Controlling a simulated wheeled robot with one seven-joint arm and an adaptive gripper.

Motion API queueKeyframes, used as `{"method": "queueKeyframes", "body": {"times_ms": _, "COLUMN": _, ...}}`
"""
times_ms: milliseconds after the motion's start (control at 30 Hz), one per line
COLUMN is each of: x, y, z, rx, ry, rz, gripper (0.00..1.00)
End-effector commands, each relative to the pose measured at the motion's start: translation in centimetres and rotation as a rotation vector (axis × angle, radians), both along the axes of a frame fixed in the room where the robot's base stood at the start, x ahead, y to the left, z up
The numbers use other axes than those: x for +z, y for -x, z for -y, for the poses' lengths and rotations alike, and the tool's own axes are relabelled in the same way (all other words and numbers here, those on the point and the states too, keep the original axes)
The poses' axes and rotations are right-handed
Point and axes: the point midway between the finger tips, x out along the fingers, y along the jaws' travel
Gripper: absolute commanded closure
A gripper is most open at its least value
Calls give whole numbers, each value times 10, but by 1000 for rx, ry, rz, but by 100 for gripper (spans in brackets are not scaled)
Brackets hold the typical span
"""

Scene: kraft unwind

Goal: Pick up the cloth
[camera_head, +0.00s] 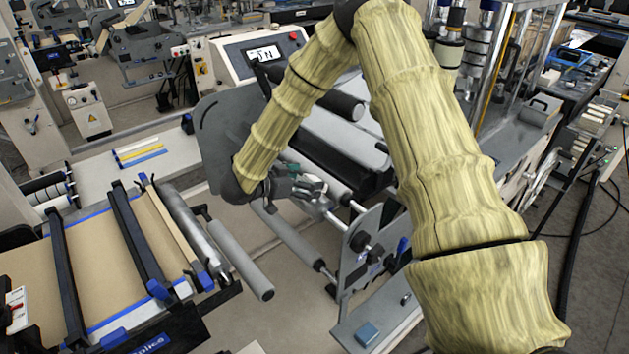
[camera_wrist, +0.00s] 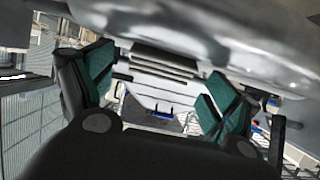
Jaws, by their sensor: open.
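A small blue square (camera_head: 368,333), which looks like a folded cloth, lies on a pale grey ledge at the bottom centre of the head view. I cannot tell for sure that it is cloth. My gripper (camera_head: 318,197) is well above and left of it in the picture, beside the rollers of the machine. In the wrist view my gripper (camera_wrist: 155,92) shows two green-padded fingers spread apart, with nothing held between them. A small dark-blue item (camera_wrist: 160,113) shows beyond the fingers; I cannot tell what it is.
Grey rollers (camera_head: 343,142) and a metal side plate (camera_head: 376,232) are close to my gripper. A brown paper web (camera_head: 105,262) with black and blue bars lies at the left. A white table (camera_head: 110,195) holds coloured strips. Bare floor (camera_head: 590,270) shows at the right.

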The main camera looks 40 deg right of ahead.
Motion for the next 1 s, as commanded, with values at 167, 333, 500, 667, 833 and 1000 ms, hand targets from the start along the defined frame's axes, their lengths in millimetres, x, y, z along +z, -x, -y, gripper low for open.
{"method": "queueKeyframes", "body": {"times_ms": 167, "x": 0, "y": 0, "z": 0, "rx": 0, "ry": 0, "rz": 0, "gripper": 13}}
{"method": "queueKeyframes", "body": {"times_ms": 333, "x": 0, "y": 0, "z": 0, "rx": 0, "ry": 0, "rz": 0, "gripper": 44}}
{"method": "queueKeyframes", "body": {"times_ms": 500, "x": 0, "y": 0, "z": 0, "rx": 1, "ry": 0, "rz": 0, "gripper": 60}}
{"method": "queueKeyframes", "body": {"times_ms": 667, "x": 0, "y": 0, "z": 0, "rx": 1, "ry": 0, "rz": 0, "gripper": 60}}
{"method": "queueKeyframes", "body": {"times_ms": 833, "x": 3, "y": -1, "z": 0, "rx": 1, "ry": 0, "rz": 1, "gripper": 60}}
{"method": "queueKeyframes", "body": {"times_ms": 1000, "x": 16, "y": -1, "z": 0, "rx": 1, "ry": 1, "rz": 4, "gripper": 60}}
